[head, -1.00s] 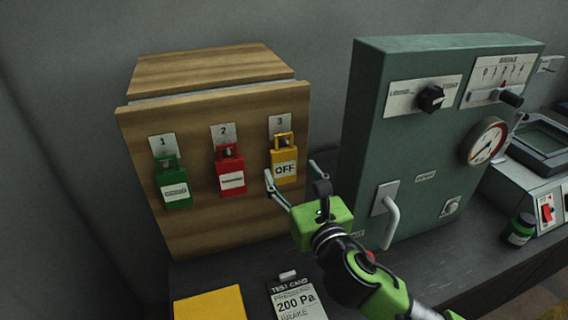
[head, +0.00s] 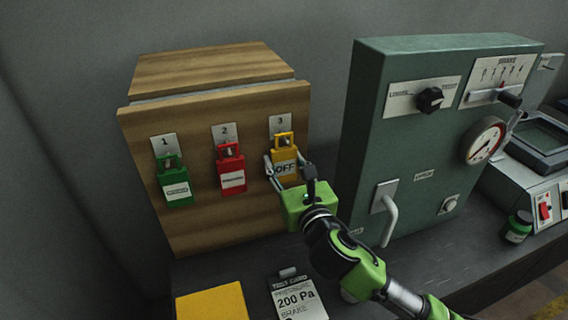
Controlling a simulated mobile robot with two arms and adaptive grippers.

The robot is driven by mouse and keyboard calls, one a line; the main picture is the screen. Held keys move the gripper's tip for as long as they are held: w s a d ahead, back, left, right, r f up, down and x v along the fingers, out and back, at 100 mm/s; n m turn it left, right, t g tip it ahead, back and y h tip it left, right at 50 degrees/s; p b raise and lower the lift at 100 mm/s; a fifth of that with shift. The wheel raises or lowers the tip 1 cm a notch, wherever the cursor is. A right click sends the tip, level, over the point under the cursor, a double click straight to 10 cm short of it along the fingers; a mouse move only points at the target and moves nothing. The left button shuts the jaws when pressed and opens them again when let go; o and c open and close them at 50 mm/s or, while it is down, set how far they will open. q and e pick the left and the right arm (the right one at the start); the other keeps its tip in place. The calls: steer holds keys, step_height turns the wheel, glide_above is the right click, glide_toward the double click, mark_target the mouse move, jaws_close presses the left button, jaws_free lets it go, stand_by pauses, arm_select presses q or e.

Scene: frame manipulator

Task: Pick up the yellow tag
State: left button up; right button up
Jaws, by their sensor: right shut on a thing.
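The yellow tag (head: 286,154) hangs at position 3 on the front of the wooden box, in the right of the row in the head view. It carries a white label reading OFF. My right gripper (head: 286,170) is shut on the lower part of the yellow tag, with a finger on each side. The gripper covers the tag's lower edge. The tag's top loop still sits at its hook below the number 3 plate. My left gripper is not in view.
A red tag (head: 231,169) and a green tag (head: 175,182) hang left on the wooden box (head: 215,220). A green panel (head: 365,130) with a handle (head: 390,215) stands close on the right. A yellow pad (head: 211,303) and test card (head: 297,298) lie in front.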

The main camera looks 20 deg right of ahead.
steer(key=shift+r, duration=0.15)
steer(key=shift+r, duration=0.65)
steer(key=s+r+p, duration=0.1)
steer(key=s+p, duration=0.8)
steer(key=s, duration=1.6)
steer(key=shift+s+d+r, duration=0.25)
steer(key=shift+d, duration=0.2)
steer(key=shift+f, duration=0.1)
